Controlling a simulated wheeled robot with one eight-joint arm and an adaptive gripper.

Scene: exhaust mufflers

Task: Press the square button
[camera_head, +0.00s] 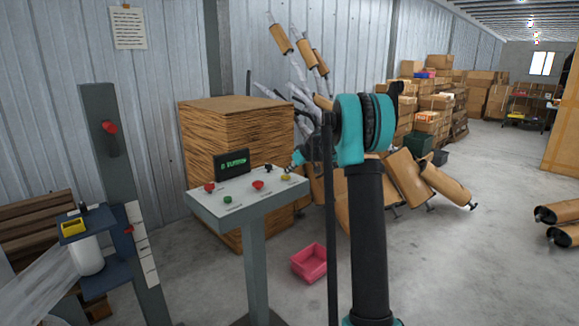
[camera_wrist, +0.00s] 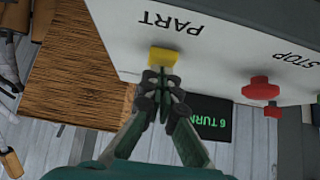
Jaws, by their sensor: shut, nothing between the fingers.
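A yellow square button (camera_wrist: 164,60) sits by the word PART on a light grey control panel (camera_wrist: 215,25), seen upside down in the wrist view. In the head view the yellow button (camera_head: 288,177) is at the right end of the panel (camera_head: 238,207). My gripper (camera_wrist: 160,78) is shut and empty. Its fingertips overlap the lower edge of the yellow button in the wrist view; I cannot tell whether they touch it. In the head view my gripper (camera_head: 297,159) is just above the button's end of the panel, partly hidden by my arm.
The panel also carries a red STOP button (camera_wrist: 262,90), another red button (camera_head: 209,186), a green button (camera_head: 227,199) and a small display (camera_head: 231,162). A pink bin (camera_head: 309,262) lies on the floor.

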